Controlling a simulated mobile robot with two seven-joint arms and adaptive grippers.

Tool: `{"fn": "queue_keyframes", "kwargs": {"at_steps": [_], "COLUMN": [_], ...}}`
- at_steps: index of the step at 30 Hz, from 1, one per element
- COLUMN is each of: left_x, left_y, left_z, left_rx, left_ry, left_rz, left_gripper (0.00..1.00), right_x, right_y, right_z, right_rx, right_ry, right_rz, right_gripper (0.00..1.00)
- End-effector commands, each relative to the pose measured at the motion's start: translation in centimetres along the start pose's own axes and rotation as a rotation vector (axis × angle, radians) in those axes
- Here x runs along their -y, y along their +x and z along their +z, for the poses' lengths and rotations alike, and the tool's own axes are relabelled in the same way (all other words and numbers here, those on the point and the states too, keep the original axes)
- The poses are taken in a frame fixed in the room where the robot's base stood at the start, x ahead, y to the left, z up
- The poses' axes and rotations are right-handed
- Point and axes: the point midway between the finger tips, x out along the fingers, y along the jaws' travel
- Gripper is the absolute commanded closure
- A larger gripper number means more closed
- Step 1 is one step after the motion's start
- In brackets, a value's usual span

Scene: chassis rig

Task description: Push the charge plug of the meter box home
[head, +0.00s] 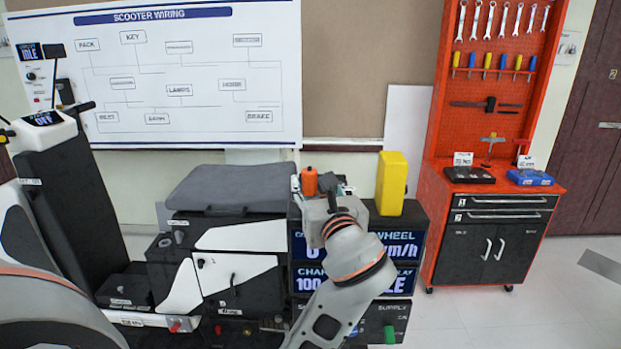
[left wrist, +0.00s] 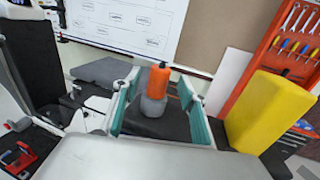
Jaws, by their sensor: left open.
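The meter box (head: 356,247) is a dark box with lit wheel and charge displays on its front. An orange plug-like piece (head: 309,181) stands upright above the box top. In the left wrist view the orange piece (left wrist: 158,82) has a grey rounded base (left wrist: 153,106). My left gripper (head: 322,188) is over the box top, seen from behind, its fingers mostly hidden by its own body. In the left wrist view its teal-padded fingers (left wrist: 160,112) are apart, with the orange piece showing between them. I see no finger touching it. Whether the piece is fully seated is hidden.
A yellow block (head: 391,183) stands on the box's right side, close to my left gripper. A grey scooter seat (head: 231,188) lies to the left, beside the black scooter column (head: 70,200). A red tool cabinet (head: 490,220) stands at right.

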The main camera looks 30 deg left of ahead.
Motion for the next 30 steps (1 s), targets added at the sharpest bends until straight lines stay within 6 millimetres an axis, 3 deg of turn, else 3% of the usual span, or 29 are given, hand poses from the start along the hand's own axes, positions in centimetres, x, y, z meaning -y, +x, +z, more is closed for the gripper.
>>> {"fn": "queue_keyframes", "kwargs": {"at_steps": [3, 9, 30], "left_x": [0.1, 0.0, 0.0], "left_y": [-1.9, -3.4, -3.5], "left_z": [-0.1, 0.0, 0.0], "left_rx": [-0.001, 0.000, 0.000], "left_ry": [-0.001, -0.001, -0.001], "left_rz": [-0.003, -0.001, 0.000], "left_gripper": [0.58, 0.58, 0.58], "right_x": [0.0, -0.1, -0.1], "right_y": [0.0, 0.0, 0.1], "right_z": [0.0, 0.0, -0.2], "right_rx": [-0.001, -0.001, -0.004], "right_ry": [0.000, 0.000, 0.001], "right_rz": [0.000, 0.001, 0.002], "right_gripper": [1.00, 1.00, 1.00]}}
